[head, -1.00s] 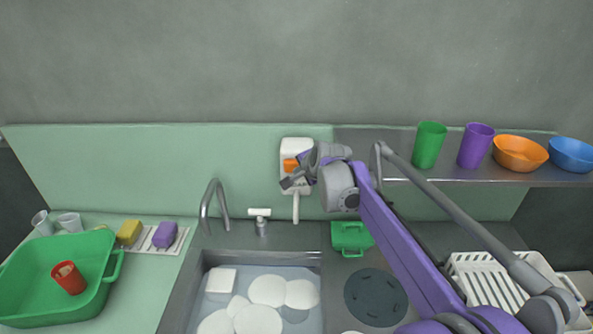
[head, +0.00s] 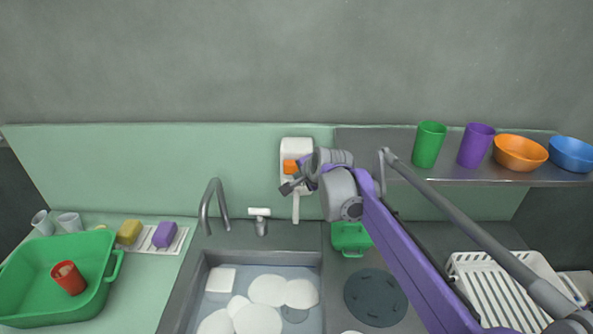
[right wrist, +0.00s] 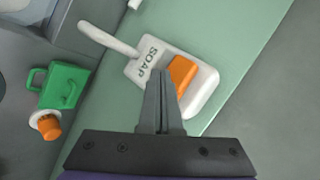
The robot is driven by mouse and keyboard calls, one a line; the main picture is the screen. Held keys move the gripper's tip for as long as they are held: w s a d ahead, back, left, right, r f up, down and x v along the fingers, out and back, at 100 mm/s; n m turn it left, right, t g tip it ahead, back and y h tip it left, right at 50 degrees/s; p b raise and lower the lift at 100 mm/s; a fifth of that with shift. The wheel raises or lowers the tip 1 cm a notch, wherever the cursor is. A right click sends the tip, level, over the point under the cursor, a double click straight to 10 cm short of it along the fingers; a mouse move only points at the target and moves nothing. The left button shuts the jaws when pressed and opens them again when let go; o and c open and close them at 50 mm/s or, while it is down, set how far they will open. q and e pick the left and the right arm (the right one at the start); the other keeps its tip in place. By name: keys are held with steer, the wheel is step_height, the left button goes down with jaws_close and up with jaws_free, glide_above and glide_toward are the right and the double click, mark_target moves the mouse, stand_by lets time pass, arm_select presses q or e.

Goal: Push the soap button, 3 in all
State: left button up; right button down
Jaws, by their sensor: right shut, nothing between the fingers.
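A white soap dispenser (head: 297,148) with an orange button (head: 290,167) is fixed on the green back wall above the sink. In the right wrist view the dispenser (right wrist: 205,92) bears the word SOAP, and its orange button (right wrist: 182,74) lies just beyond my fingertips. My right gripper (head: 287,188) is shut and empty, in front of the dispenser and slightly below the button. In the right wrist view the closed fingers (right wrist: 161,85) overlap the button's edge; I cannot tell if they touch it. My left gripper is not in view.
The sink (head: 265,278) holds foam and white dishes below the faucet (head: 213,205). A green jug (head: 351,237) stands right of it. A shelf (head: 390,174) with cups and bowls is at right. A green tub (head: 110,283) with a red cup is at left.

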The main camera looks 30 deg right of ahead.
steer(key=shift+s+a, duration=0.45)
steer(key=shift+s, duration=0.25)
steer(key=shift+s+a, duration=0.45)
steer(key=shift+s, duration=0.25)
steer(key=shift+s+a, duration=0.45)
steer(key=shift+s, duration=0.25)
steer(key=shift+s, duration=0.1)
stand_by(1.2)
steer(key=s+a, duration=0.2)
steer(key=s, duration=0.1)
steer(key=shift+w+d, duration=0.1)
steer(key=w+d, duration=0.4)
steer(key=w, duration=0.3)
steer(key=shift+w+d, duration=0.15)
steer(key=shift+d, duration=0.05)
stand_by(0.4)
stand_by(1.9)
steer(key=shift+w+d, duration=0.25)
steer(key=shift+w, duration=0.1)
